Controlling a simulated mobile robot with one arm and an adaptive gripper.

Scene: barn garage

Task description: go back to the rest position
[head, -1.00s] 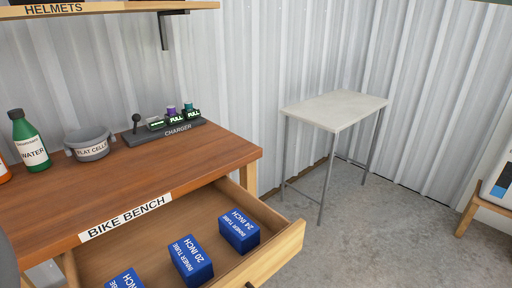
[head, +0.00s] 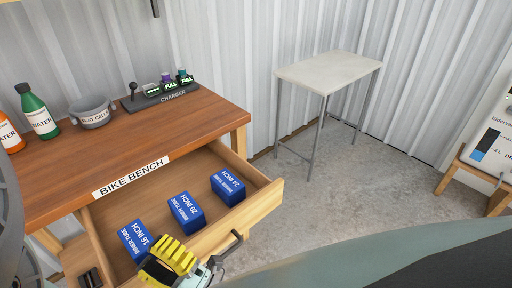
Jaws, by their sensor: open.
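My gripper (head: 172,262), with yellow ribbed finger pads, is at the bottom of the head view. It is open, with nothing seen between its fingers. It appears over the front edge of the open bench drawer (head: 262,196), near a blue box marked inner tube 16 inch (head: 136,240). I cannot tell whether it touches the drawer. Part of my arm fills the lower right and hides the floor there.
The drawer, pulled out from the bike bench (head: 60,185), also holds 20 inch (head: 186,212) and 24 inch (head: 228,187) boxes. Bottles, a flat cells bowl (head: 93,114) and a charger (head: 160,98) stand on top. A pale table (head: 330,72) stands behind; floor between is clear.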

